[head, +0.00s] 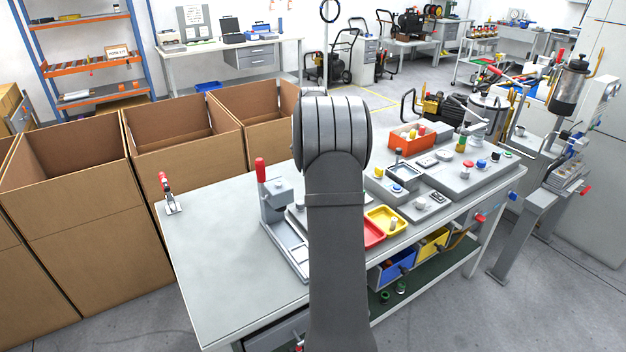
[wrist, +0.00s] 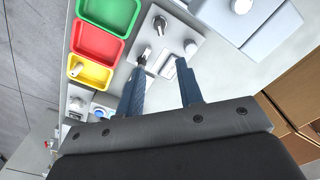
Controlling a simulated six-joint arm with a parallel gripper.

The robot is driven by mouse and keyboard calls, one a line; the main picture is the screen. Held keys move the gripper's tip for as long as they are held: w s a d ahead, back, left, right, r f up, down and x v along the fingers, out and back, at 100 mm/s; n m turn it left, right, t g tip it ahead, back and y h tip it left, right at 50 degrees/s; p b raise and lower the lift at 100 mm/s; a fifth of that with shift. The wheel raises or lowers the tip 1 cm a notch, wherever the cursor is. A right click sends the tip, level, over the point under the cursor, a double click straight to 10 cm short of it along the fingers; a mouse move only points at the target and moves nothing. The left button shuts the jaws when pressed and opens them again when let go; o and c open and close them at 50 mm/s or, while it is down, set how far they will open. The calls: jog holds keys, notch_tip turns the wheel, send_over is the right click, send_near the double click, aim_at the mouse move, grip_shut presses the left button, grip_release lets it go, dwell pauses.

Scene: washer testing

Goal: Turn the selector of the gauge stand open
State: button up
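My gripper (wrist: 161,67) is open and empty in the wrist view, its two blue fingers apart. They reach over the near edge of a grey panel (wrist: 172,62). The panel carries a metal knob with a thin lever (wrist: 159,23), a pale round knob (wrist: 191,47) and a small dark-tipped part (wrist: 142,59) by the left fingertip. I cannot tell whether a fingertip touches it, or which part is the gauge stand's selector. In the head view, my arm hides the gripper and this panel.
Green (wrist: 108,12), red (wrist: 77,42) and yellow (wrist: 72,80) trays lie left of the panel. A pale block (wrist: 270,38) stands to the right. The workbench (head: 215,240) has clear room at its left. Open cardboard boxes (head: 75,210) stand beyond that side.

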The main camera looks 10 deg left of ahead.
jog(key=f, duration=1.1)
jog(key=w+f, duration=0.1)
jog(key=f, duration=0.5)
jog(key=shift+f, duration=0.2)
jog(key=shift+c, duration=0.2)
